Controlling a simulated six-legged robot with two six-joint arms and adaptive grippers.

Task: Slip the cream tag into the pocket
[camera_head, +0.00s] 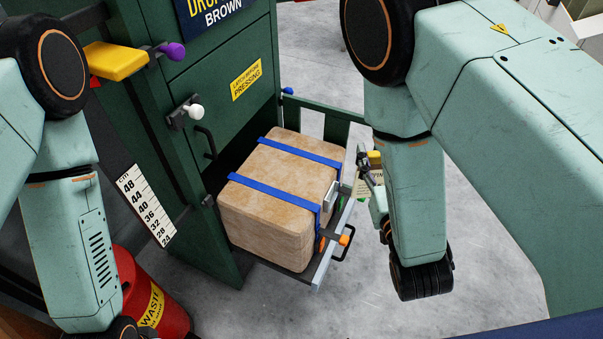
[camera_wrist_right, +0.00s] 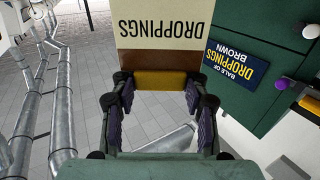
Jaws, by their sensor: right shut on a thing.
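The cream tag (camera_wrist_right: 160,28) shows large in the right wrist view, with "DROPPINGS" upside down, a brown band and a yellow end. My right gripper (camera_wrist_right: 160,88) is shut on the yellow end, the cream part pointing away from the fingers. In the head view the tag (camera_head: 361,187) is small and partly hidden beside my right gripper (camera_head: 366,168), just right of the strapped bale (camera_head: 268,200). A small grey holder (camera_head: 330,197), perhaps the pocket, sits on the bale's right side; its opening cannot be made out. My left gripper is not in view.
The bale, with two blue straps, rests on a tray (camera_head: 318,276) out of a green cabinet (camera_head: 225,90). An orange-ended lever (camera_head: 343,239) and black handle stick out near it. A red waste bin (camera_head: 150,300) stands lower left. Floor at right is clear.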

